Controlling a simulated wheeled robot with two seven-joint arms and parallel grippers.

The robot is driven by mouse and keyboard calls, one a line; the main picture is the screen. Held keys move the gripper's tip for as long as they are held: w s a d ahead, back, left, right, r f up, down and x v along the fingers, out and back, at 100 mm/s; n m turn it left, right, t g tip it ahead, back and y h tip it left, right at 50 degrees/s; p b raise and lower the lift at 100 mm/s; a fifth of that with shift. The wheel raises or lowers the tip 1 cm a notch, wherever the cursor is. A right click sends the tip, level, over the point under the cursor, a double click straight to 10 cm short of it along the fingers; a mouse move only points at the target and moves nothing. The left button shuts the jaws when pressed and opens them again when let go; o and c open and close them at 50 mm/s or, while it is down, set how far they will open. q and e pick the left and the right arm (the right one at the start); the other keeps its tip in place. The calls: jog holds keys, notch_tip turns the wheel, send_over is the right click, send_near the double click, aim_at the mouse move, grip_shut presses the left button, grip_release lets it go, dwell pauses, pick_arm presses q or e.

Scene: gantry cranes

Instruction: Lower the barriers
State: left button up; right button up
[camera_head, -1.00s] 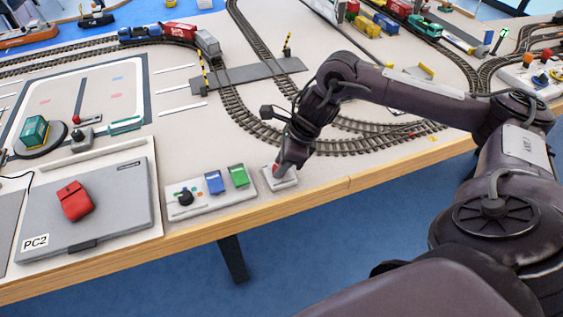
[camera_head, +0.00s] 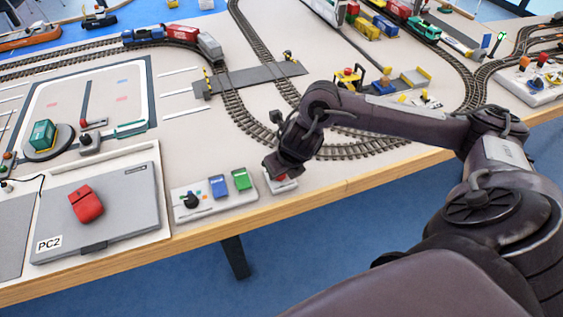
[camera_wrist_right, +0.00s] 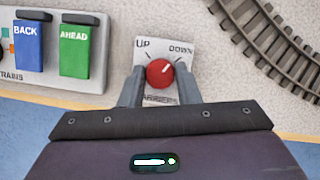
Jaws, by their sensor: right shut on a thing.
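A small white panel (camera_wrist_right: 150,47) marked UP and DOWN bears a red knob (camera_wrist_right: 160,73). The knob's pale pointer line slants up and right, towards DOWN. My right gripper (camera_wrist_right: 160,84) is shut on the knob, one finger on either side; the lower label is partly hidden. In the head view my right gripper (camera_head: 281,176) covers much of the panel (camera_head: 282,186) at the table's front edge. At the level crossing, the near barrier (camera_head: 208,79) and far barrier (camera_head: 289,56) no longer show tall upright poles. My left gripper is out of view.
A control box (camera_head: 212,201) with a black knob and blue BACK and green AHEAD switches stands just left of the panel. Tracks (camera_head: 235,112) curve behind my right arm.

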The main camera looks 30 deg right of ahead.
jog(key=shift+w+r+m+h+p, duration=0.15)
jog(key=shift+m+h+p, duration=0.35)
jog(key=shift+m+p, duration=0.65)
jog(key=o, duration=1)
jog(key=shift+a, duration=0.1)
jog(key=shift+c, duration=0.2)
jog(key=p+v, duration=0.2)
jog(key=v, duration=0.5)
jog(key=shift+s+r, duration=0.25)
jog(key=shift+s, duration=0.05)
